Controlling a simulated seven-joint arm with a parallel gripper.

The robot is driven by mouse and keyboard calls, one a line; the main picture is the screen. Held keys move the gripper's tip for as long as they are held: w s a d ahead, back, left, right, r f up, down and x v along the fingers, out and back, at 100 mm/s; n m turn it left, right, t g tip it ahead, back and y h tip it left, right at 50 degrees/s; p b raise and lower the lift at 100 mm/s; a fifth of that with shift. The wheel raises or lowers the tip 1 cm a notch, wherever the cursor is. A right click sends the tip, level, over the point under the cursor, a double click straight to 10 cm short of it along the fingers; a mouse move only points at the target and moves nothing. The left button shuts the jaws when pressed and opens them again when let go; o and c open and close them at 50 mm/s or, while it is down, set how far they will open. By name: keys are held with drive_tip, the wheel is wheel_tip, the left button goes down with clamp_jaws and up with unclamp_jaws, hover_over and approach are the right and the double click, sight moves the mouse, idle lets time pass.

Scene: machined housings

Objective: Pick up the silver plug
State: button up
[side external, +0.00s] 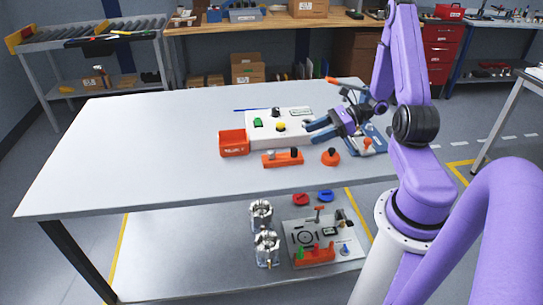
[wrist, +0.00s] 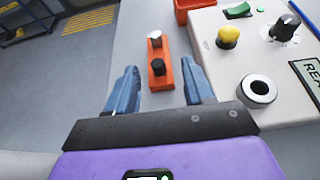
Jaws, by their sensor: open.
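The silver plug (wrist: 155,37) stands upright at the far end of an orange block (wrist: 160,80) in the wrist view. A black plug (wrist: 158,67) stands on the same block, nearer my gripper. In the side view the orange block (side external: 282,160) lies on the white table, in front of the control box; the silver plug (side external: 269,155) is small there. My gripper (wrist: 159,68) is open and empty. Its blue fingers appear on either side of the block in the wrist view. In the side view my gripper (side external: 308,127) is beside the control box, back and right of the block.
The white control box (side external: 262,137) has a green switch, yellow button and black knob. A red-orange bin (side external: 234,143) stands to its left. An orange round piece with a black knob (side external: 330,157) sits right of the block. The table's left half (side external: 130,150) is clear.

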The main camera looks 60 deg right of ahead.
sight(280, 158)
drive_tip(key=x, duration=0.7)
drive_tip(key=shift+a+f, duration=0.1)
drive_tip(key=x, duration=0.4)
drive_tip(key=shift+a+f, duration=0.2)
drive_tip(key=shift+a, duration=0.3)
drive_tip(key=shift+w+a+f, duration=0.1)
drive_tip(key=shift+w+a, duration=0.1)
clamp_jaws()
